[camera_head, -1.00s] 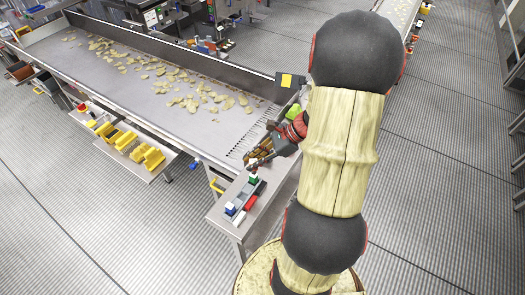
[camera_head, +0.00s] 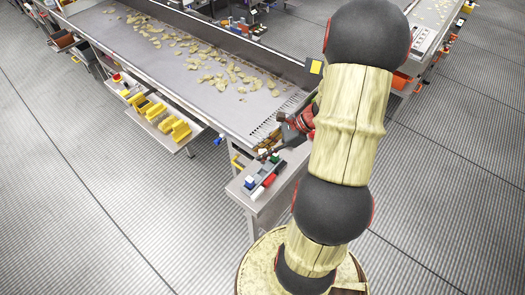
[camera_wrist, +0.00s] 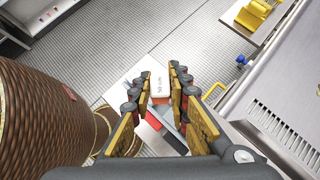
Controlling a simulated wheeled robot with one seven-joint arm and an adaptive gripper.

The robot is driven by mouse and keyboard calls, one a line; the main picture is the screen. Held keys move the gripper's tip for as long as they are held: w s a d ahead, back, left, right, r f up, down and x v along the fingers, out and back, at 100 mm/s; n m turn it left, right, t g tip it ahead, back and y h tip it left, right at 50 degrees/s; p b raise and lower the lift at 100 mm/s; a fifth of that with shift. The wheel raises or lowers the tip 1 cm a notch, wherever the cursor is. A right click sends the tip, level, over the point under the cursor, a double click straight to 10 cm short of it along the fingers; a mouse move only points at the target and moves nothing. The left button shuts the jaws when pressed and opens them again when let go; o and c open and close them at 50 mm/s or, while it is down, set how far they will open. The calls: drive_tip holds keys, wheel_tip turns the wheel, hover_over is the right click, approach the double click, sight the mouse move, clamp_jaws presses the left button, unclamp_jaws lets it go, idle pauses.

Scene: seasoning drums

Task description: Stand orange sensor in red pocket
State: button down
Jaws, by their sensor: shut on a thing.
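My gripper (camera_wrist: 160,88) points down, its two black-and-yellow fingers close around a small block. That block, the orange sensor (camera_wrist: 160,80), shows a white face with dark print and an orange lower edge. The fingers hide part of it. In the head view, my gripper (camera_head: 264,156) is at the far-left side of the tray (camera_head: 260,178); the sensor is not clear there.
The tray stands on a metal side table (camera_head: 277,190) and holds blue, white, red and green pieces. The conveyor (camera_head: 185,75) with chips runs behind it. A shelf with yellow holders (camera_head: 160,118) is left. The floor at front left is clear.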

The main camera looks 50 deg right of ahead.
drive_tip(key=shift+f+b, duration=1.7)
drive_tip(key=shift+f, duration=1.15)
drive_tip(key=shift+f+b, duration=0.7)
drive_tip(key=shift+f, duration=1)
drive_tip(key=c, duration=1.6)
unclamp_jaws()
drive_tip(key=v, duration=1.2)
